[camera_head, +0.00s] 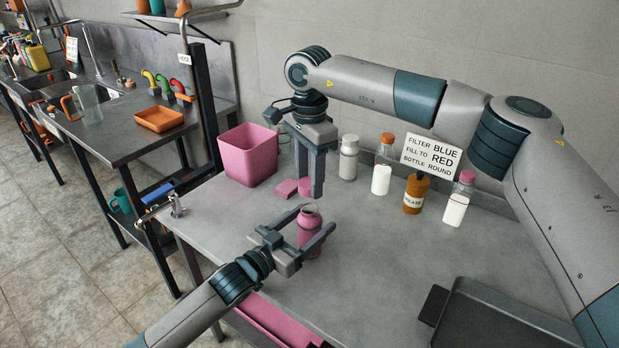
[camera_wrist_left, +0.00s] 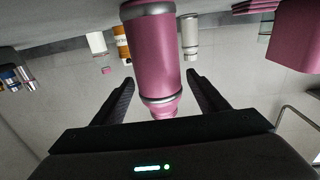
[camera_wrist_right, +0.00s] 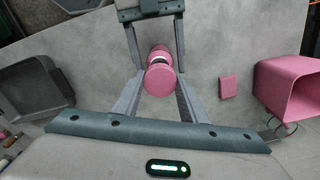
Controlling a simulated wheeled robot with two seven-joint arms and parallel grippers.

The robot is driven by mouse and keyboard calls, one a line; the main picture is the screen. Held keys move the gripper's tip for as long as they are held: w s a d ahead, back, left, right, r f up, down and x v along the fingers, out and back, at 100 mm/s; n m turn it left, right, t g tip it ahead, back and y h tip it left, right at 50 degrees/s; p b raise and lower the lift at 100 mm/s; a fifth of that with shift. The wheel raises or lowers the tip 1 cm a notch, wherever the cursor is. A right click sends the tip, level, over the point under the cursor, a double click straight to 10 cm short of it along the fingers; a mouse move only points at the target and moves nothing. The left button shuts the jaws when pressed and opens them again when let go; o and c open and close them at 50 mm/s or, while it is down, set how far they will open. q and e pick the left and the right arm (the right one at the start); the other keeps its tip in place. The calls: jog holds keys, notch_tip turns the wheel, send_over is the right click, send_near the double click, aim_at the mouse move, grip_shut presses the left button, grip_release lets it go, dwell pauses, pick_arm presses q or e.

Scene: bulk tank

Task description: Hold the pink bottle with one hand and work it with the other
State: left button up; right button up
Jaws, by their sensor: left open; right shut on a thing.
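The pink bottle (camera_head: 310,228) stands upright on the grey counter (camera_head: 365,250). My left gripper (camera_head: 318,217) is open, its fingers on either side of the bottle; the left wrist view shows the bottle (camera_wrist_left: 157,55) between and beyond the fingertips, with gaps. My right gripper (camera_head: 310,193) points down above the bottle and is shut on a round pink piece, seemingly the bottle's cap (camera_wrist_right: 160,79). In the right wrist view the bottle (camera_wrist_right: 160,50) shows partly behind this piece. Whether cap and neck touch is hard to tell.
A pink bin (camera_head: 248,157) and a flat pink block (camera_head: 286,188) lie left of my right gripper. A white bottle (camera_head: 348,160), amber bottle (camera_head: 415,196) and a sign (camera_head: 432,152) stand behind. A dark tray (camera_head: 500,320) sits front right. The middle counter is clear.

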pick_arm(q)
jog(key=b+v, duration=0.1)
jog(key=v, duration=1.1)
jog(key=shift+b, duration=0.35)
pick_arm(e)
jog(key=shift+f, duration=0.8)
